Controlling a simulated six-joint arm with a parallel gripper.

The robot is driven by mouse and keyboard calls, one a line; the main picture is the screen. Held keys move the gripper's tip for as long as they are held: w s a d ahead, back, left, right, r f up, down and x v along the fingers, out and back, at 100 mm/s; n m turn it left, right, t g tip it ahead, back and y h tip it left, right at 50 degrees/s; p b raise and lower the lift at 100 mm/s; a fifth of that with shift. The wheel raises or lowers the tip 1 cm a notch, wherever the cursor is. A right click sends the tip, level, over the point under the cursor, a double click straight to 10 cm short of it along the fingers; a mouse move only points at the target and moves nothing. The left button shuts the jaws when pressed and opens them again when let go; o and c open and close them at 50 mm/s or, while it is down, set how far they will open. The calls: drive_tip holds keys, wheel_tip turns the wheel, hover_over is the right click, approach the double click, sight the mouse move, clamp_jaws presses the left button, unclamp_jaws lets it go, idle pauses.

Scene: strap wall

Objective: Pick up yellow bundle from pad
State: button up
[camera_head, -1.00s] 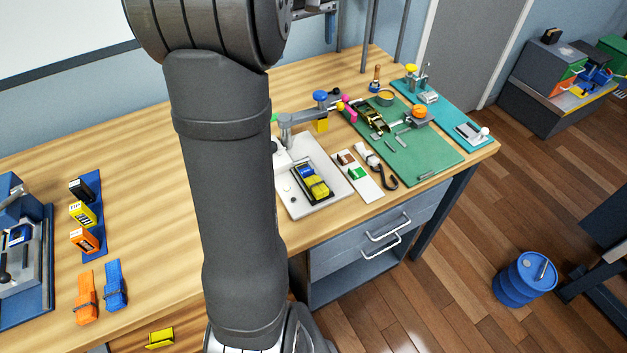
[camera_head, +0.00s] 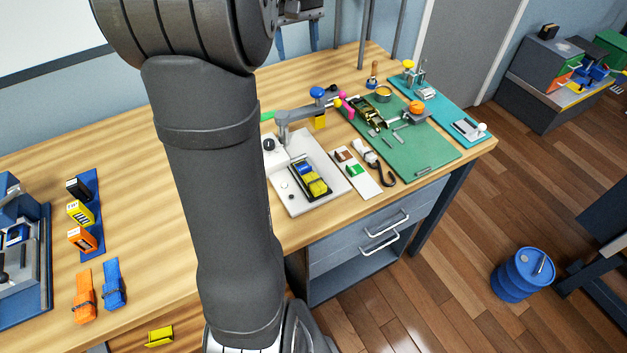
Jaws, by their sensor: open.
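A yellow bundle with a blue part (camera_head: 314,181) lies in a small black-rimmed holder on a light grey pad (camera_head: 330,193), right of my arm. Another small yellow piece (camera_head: 159,336) shows at the bottom edge, left of my arm; I cannot tell what it rests on. My gripper (camera_head: 298,48) shows partly at the top, behind my arm's upper joint. Its two bluish fingers point down, apart, with nothing visible between them. It is well away from the pad.
A blue-topped clamp arm (camera_head: 317,93) stands behind the pad. A white card (camera_head: 366,184) and a green mat (camera_head: 430,158) with tools lie to the right. Orange (camera_head: 84,297) and blue (camera_head: 113,285) bundles lie at the left. Bare wood lies between.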

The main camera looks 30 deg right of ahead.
drive_tip(key=s+a+f+m+h, duration=0.2)
drive_tip(key=s+a+f+m, duration=0.3)
drive_tip(key=s+a+m, duration=0.25)
drive_tip(key=m+h, duration=0.2)
drive_tip(key=m, duration=0.7)
approach(315, 181)
drive_tip(key=x, duration=0.3)
drive_tip(key=shift+w+a+f+n, duration=0.1)
drive_tip(key=shift+a+f+n, duration=0.15)
drive_tip(key=shift+f, duration=0.1)
drive_tip(key=x, duration=0.4)
drive_tip(key=shift+d+r, duration=0.1)
drive_tip(key=shift+d, duration=0.25)
drive_tip(key=shift+d+f, duration=0.25)
drive_tip(key=shift+f, duration=0.3)
drive_tip(key=c, duration=0.6)
